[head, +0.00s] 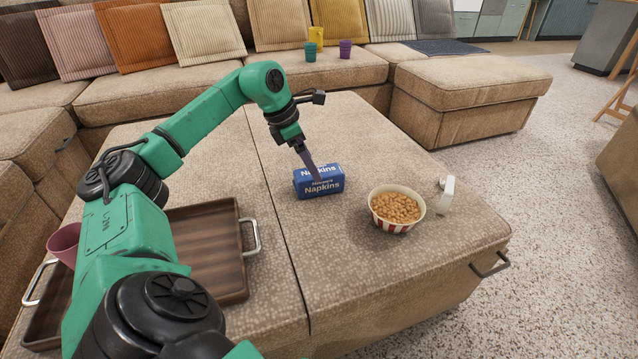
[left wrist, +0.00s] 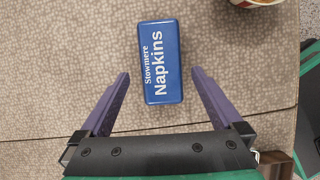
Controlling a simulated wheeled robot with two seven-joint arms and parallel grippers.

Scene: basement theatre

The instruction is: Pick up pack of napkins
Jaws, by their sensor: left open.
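The pack of napkins (head: 325,186) is a blue block with white lettering. It lies on the beige padded ottoman (head: 330,255) in the head view. My left gripper (head: 311,168) is just above the pack, pointing down, and partly covers its top in that view. In the left wrist view, the pack (left wrist: 160,62) sits upper middle, between and ahead of the two purple fingers. The fingers (left wrist: 160,85) are spread wide, with a gap on each side of the pack. My right gripper is not in view.
A striped bowl of snacks (head: 397,208) stands right of the pack, with a white object (head: 446,194) beside it. A wooden tray (head: 236,291) with metal handles lies at left, with a dark pink cup (head: 66,243). Sofas surround the ottoman, and cups (head: 345,49) stand on one.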

